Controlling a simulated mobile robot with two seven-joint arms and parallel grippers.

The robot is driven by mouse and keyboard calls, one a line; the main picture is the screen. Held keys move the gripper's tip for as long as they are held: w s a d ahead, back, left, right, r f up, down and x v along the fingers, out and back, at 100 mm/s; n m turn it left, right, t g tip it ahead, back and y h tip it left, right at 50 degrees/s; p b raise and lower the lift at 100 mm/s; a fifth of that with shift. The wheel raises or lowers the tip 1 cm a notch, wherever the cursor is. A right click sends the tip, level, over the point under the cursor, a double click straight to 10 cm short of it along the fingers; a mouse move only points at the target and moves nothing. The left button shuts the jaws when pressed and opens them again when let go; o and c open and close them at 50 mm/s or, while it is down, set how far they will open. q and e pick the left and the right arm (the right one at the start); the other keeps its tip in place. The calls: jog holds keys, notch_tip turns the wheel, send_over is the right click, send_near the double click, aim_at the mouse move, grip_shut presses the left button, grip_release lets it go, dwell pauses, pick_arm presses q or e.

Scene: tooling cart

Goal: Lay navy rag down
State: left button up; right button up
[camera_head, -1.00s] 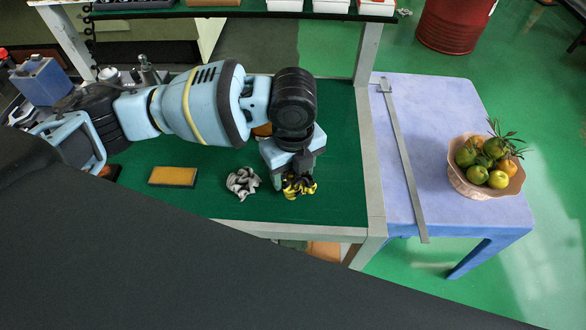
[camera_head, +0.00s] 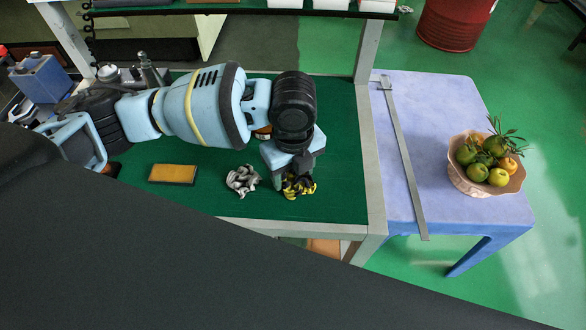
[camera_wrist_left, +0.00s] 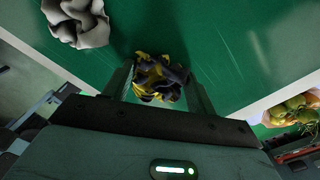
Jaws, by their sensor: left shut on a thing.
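The navy rag (camera_head: 300,187), crumpled and patterned with yellow, is at my left gripper (camera_head: 294,178) over the front right part of the green cart top (camera_head: 340,150). In the left wrist view the rag (camera_wrist_left: 158,78) sits between the two fingers of my left gripper (camera_wrist_left: 160,85), which is shut on it. The rag is low, at or close to the green surface; I cannot tell whether it touches. A crumpled grey-white rag (camera_head: 242,181) lies just to the left, apart from it; it also shows in the left wrist view (camera_wrist_left: 80,22). My right gripper is not in view.
An orange-topped block (camera_head: 173,174) lies left of the grey rag. A blue-violet table (camera_head: 440,110) adjoins the cart on the right, with a long metal bar (camera_head: 405,165) and a pink fruit bowl (camera_head: 470,185). The green top right of my gripper is clear.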

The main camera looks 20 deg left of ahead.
pick_arm(q)
jog(key=o, duration=1)
jog(key=shift+c, duration=0.2)
notch_tip(320, 180, up, 7)
jog(key=shift+f+p, duration=0.15)
jog(key=shift+p, duration=0.2)
jog(key=shift+r, duration=0.55)
jog(key=shift+s+f, duration=0.1)
